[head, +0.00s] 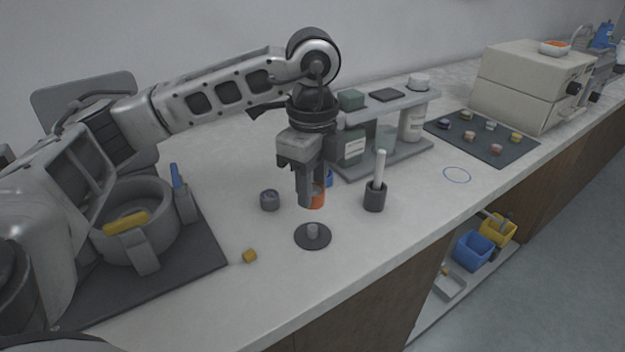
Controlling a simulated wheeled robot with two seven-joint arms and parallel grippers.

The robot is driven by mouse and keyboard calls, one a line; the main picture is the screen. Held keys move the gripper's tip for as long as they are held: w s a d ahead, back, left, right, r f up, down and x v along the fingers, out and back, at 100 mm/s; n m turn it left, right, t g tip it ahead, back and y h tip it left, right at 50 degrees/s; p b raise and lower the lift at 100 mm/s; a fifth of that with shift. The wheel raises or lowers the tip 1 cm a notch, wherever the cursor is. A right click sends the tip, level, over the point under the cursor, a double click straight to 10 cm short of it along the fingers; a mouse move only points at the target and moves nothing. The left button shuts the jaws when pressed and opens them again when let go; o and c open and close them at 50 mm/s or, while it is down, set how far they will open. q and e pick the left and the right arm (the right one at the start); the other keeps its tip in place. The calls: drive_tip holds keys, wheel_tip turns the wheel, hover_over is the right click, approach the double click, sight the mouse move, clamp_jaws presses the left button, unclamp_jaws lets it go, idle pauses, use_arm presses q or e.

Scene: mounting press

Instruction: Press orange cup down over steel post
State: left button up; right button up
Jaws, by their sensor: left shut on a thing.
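The orange cup (318,198) is between the fingers of my left gripper (310,194), partly hidden by them. My left gripper points down and is shut on the cup, holding it above the counter. The short steel post (312,231) stands upright on a round dark base (313,242) on the counter. In the picture the post is just below the cup, with a gap between them. My right gripper is not in view.
A dark holder with a pale rod (375,194) stands right of the post. A small grey round piece (269,199) and a small yellow-brown piece (249,255) lie to the left. A grey rack with bottles (383,155) stands behind.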

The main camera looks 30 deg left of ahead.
sight(312, 227)
use_arm(q)
wheel_tip(312, 227, down, 4)
drive_tip(key=shift+r+b, duration=0.1)
drive_tip(key=shift+b, duration=1.15)
drive_tip(key=shift+f+b, duration=0.5)
drive_tip(key=shift+f, duration=0.2)
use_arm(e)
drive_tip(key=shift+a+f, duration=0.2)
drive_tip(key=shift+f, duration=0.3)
use_arm(q)
drive_tip(key=shift+f+b, duration=0.85)
drive_tip(key=shift+f, duration=0.35)
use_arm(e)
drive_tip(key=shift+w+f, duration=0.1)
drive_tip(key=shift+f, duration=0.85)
use_arm(q)
drive_tip(key=o, duration=1.5)
drive_tip(key=shift+c, duration=0.2)
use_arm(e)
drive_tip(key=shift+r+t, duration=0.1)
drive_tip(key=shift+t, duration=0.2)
